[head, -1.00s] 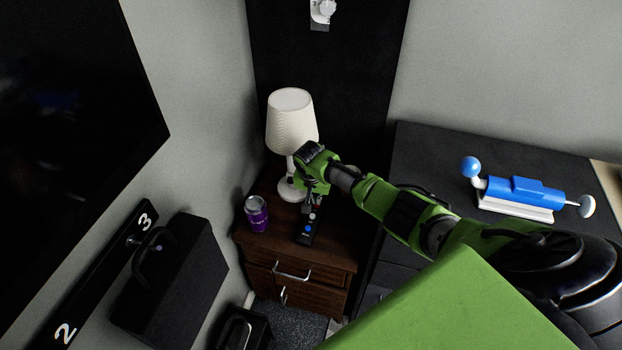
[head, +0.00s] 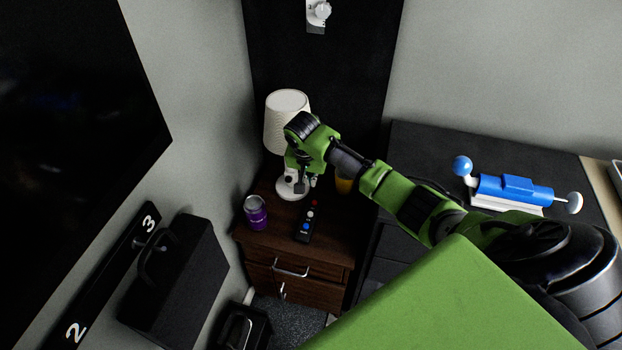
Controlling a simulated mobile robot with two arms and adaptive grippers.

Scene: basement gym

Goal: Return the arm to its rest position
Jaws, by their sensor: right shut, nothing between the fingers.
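My right arm, green and black, reaches in from the lower right over the dark dresser. My right gripper (head: 302,186) hangs above the small brown nightstand (head: 262,245), shut and empty, in front of the lamp's base. A black remote (head: 307,228) with coloured buttons lies on the nightstand top, below the gripper and apart from it. My left gripper is not in view.
A white lamp (head: 287,112) stands close behind the gripper, partly hidden by it. A purple can (head: 256,213) and a yellow-orange object (head: 344,182), mostly hidden by my arm, are nearby. A blue and white device (head: 513,189) sits on the dark dresser (head: 430,145).

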